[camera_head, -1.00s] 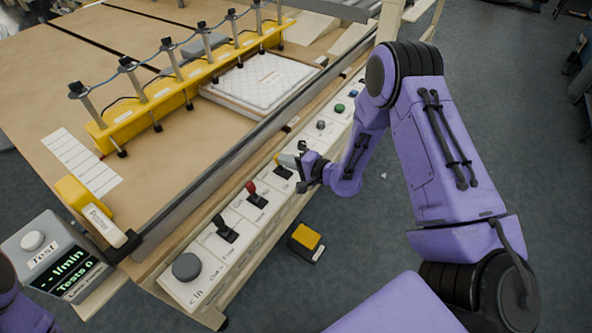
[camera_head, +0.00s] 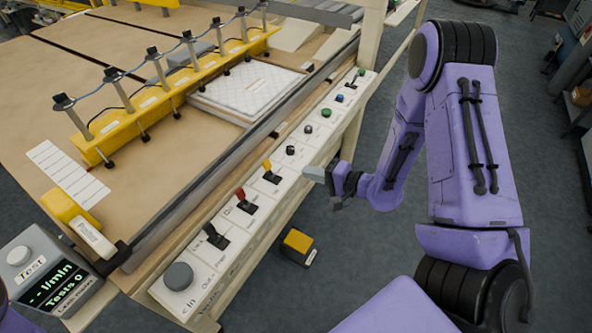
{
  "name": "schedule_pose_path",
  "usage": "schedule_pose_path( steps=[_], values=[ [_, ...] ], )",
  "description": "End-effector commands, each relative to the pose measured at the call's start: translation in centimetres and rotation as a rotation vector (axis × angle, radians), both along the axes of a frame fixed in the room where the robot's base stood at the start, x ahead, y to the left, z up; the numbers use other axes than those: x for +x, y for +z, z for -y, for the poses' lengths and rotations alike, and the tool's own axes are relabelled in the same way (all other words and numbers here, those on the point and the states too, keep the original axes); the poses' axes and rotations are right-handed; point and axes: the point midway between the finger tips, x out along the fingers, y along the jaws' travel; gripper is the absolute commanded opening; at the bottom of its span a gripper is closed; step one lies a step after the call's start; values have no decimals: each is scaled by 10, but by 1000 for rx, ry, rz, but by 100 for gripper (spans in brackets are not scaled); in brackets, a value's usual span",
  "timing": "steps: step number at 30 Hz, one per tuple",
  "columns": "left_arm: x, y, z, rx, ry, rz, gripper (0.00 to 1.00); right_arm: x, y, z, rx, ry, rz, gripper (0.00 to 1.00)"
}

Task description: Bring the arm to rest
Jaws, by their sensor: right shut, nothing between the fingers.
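My right arm (camera_head: 465,150) is purple and comes in from the right side of the head view. Its gripper (camera_head: 318,176) is shut and empty. It hangs in the air just right of the control panel, near the yellow-handled lever (camera_head: 268,168), with a visible gap between them. Of my left arm only a purple sliver shows at the lower left edge; its gripper is out of the frame.
The panel (camera_head: 160,294) carries a grey knob (camera_head: 179,276), black (camera_head: 213,234) and red (camera_head: 242,196) levers and small buttons. A yellow-topped box (camera_head: 298,242) is on the floor. A test display (camera_head: 60,284) stands lower left.

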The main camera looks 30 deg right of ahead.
Motion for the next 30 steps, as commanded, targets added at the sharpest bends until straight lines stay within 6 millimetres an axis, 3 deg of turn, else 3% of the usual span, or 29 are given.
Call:
schedule_pose_path(
  steps=[5, 22, 27, 30],
  values=[
    [0, -1, 0, 0, 0, 0, 0, -8, 3, 3, 0, 1, 0, 0],
    [0, -1, 0, 0, 0, 0, 0, -7, 3, 2, -29, 12, 11, 0],
    [0, -1, 0, 0, 0, 0, 0, -1, -12, 26, -370, -89, 43, 0],
    [0, -7, 0, 0, 0, 0, 0, -14, -52, 30, -634, -143, -71, 0]
  ],
)
